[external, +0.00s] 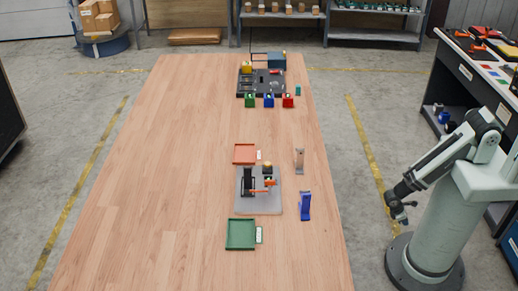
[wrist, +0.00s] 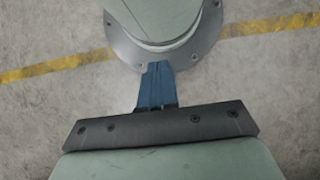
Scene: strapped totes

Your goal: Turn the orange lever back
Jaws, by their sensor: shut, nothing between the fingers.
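A small orange part (external: 270,183), which looks like the orange lever, shows in the external view on a fixture with a light grey base plate (external: 262,205). A black upright part (external: 248,184) stands beside it on the plate. The lever's exact angle is too small to tell. My gripper (external: 402,218) hangs low beside my own base, off the table's right side and far from the lever. In the wrist view, its blue fingers (wrist: 155,85) are together and empty, with my base flange and floor beyond. The lever is not in the wrist view.
An orange tray (external: 244,154) lies behind the fixture and a green tray (external: 240,234) in front. A blue stand (external: 305,206) and a brownish stand (external: 299,160) stand to its right. A dark board (external: 262,86) with coloured bins is farther back. The table's left half is clear.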

